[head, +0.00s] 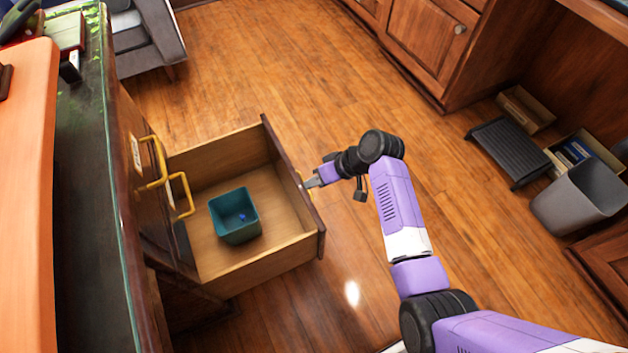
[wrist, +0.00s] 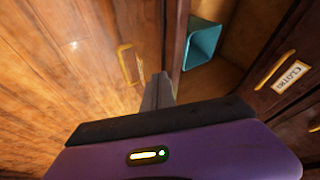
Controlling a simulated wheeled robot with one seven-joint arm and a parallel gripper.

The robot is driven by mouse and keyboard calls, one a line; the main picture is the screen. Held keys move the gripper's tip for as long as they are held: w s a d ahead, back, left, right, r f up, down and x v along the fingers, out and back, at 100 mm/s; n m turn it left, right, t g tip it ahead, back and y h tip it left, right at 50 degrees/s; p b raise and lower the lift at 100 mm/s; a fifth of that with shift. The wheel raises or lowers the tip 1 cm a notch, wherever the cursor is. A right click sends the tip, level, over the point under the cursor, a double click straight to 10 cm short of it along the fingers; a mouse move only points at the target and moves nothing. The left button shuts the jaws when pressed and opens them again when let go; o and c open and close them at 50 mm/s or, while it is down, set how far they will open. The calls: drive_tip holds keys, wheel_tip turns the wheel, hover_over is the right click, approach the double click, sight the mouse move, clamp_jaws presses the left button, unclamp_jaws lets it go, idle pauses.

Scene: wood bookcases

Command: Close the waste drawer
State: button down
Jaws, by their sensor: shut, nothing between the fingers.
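The waste drawer (head: 215,158) is pulled far out from the cabinet on the left. The teal bin (wrist: 203,42) shows behind the panel there.
The cabinet has other yellow handles (head: 183,195) and a dark countertop (head: 85,200). A grey sofa (head: 147,40) stands at the back left. A grey waste bin (head: 580,197), a black step (head: 508,150) and boxes (head: 525,108) lie at right. The wooden floor between is clear.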

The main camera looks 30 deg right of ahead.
drive_tip(key=a+p, duration=0.5)
drive_tip(key=a, duration=2.3)
